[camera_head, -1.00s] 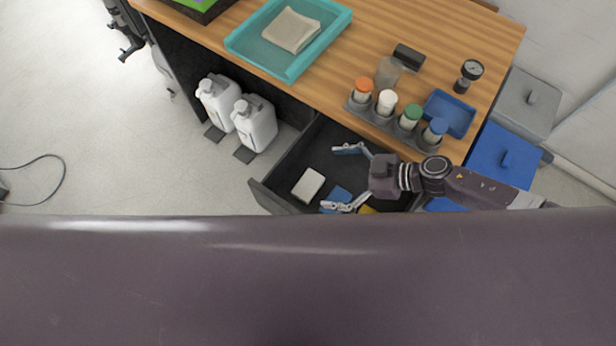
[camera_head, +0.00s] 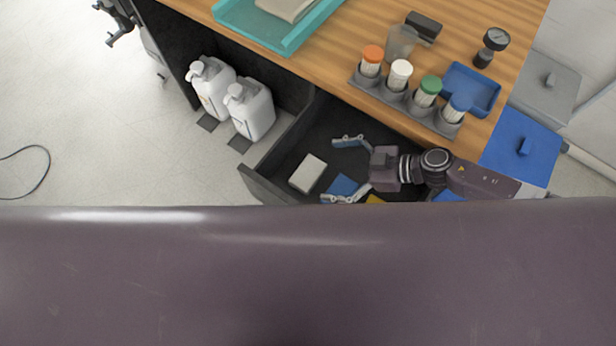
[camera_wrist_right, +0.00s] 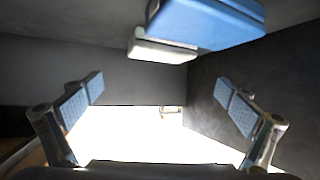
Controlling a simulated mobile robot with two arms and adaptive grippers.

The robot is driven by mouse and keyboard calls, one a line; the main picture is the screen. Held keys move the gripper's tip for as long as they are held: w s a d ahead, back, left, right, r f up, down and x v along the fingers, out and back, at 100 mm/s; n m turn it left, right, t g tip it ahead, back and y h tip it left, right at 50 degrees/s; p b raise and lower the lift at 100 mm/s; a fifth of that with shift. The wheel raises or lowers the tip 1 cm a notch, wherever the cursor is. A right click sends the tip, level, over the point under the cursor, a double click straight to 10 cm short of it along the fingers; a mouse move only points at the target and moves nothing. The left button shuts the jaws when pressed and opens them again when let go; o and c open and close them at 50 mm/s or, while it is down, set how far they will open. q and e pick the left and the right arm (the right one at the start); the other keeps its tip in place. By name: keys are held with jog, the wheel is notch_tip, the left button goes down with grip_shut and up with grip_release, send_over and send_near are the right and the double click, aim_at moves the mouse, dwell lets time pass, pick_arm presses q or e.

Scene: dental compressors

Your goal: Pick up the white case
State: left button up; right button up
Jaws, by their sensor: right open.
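The white case (camera_head: 308,173) lies flat in the open dark drawer (camera_head: 262,187), near its left end in the head view. My right gripper (camera_head: 336,170) is open and empty, to the right of the white case, with its two fingers spread and pointing toward it. I see no contact between them. In the right wrist view, the open fingers (camera_wrist_right: 158,102) frame a bright gap. A pale case (camera_wrist_right: 162,51), likely the white one, shows above that gap, partly covered by a blue case (camera_wrist_right: 207,22). My left gripper is not in view.
The blue case (camera_head: 342,187) lies right of the white one, and a yellow item (camera_head: 375,199) shows partly behind my arm. The wooden tabletop (camera_head: 330,75) overhangs the drawer, with a rack of capped bottles (camera_head: 398,98) near its edge. Two white jugs (camera_head: 232,98) stand left of the drawer.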

aim_at(309, 173)
notch_tip(309, 173, down, 2)
jog(key=shift+f+b, duration=0.15)
jog(key=shift+b, duration=0.7)
jog(key=shift+w+a, duration=0.1)
jog(key=shift+a, duration=0.35)
jog(key=b+x, duration=0.3)
jog(key=x, duration=0.3)
jog(key=shift+w+a+f, duration=0.1)
jog(key=shift+a, duration=0.1)
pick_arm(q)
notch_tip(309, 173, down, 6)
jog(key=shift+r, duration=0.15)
pick_arm(e)
jog(key=c, duration=1.2)
